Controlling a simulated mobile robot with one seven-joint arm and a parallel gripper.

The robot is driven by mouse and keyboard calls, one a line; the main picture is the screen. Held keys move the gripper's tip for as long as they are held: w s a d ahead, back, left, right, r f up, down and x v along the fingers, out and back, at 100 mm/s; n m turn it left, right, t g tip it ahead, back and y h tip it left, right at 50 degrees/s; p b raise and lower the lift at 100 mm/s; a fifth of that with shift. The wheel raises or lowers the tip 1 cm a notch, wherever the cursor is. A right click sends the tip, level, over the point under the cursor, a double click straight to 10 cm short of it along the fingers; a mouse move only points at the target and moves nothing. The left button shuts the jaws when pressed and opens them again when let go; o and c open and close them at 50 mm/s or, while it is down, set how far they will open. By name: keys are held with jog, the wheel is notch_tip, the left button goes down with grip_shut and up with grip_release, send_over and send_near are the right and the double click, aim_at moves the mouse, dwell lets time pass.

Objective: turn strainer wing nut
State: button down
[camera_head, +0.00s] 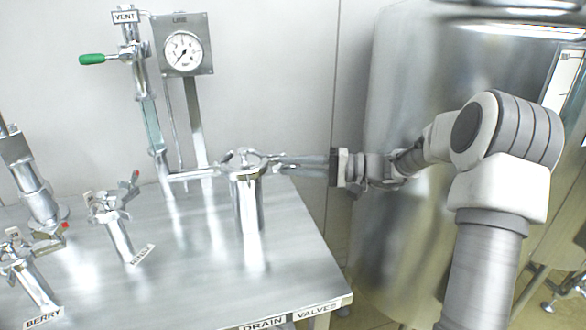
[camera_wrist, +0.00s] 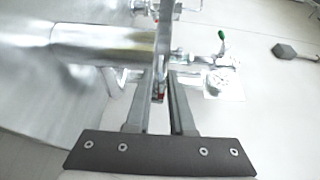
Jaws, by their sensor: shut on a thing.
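The strainer (camera_head: 246,205) is an upright shiny steel cylinder on the bench, with a clamped lid and small metal fittings on top. My gripper (camera_head: 276,162) reaches in level from the right, its long thin fingers at the right edge of the lid. In the wrist view my gripper (camera_wrist: 160,92) has its two fingers close around a narrow upright metal piece, seemingly the wing nut. The strainer body (camera_wrist: 105,45) lies sideways in that view. The fingertips and the nut's wings blur together in the head view, so the exact grip is hard to see.
The steel bench (camera_head: 190,270) carries several valves at the left, some with red-tipped handles. A vent valve with a green handle (camera_head: 92,59) and a pressure gauge (camera_head: 183,52) stand behind the strainer. A large steel tank (camera_head: 400,110) stands at the right, behind my arm.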

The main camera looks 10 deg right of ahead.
dwell(0.4)
jog(key=c, duration=1)
grip_release()
jog(key=shift+r, duration=0.1)
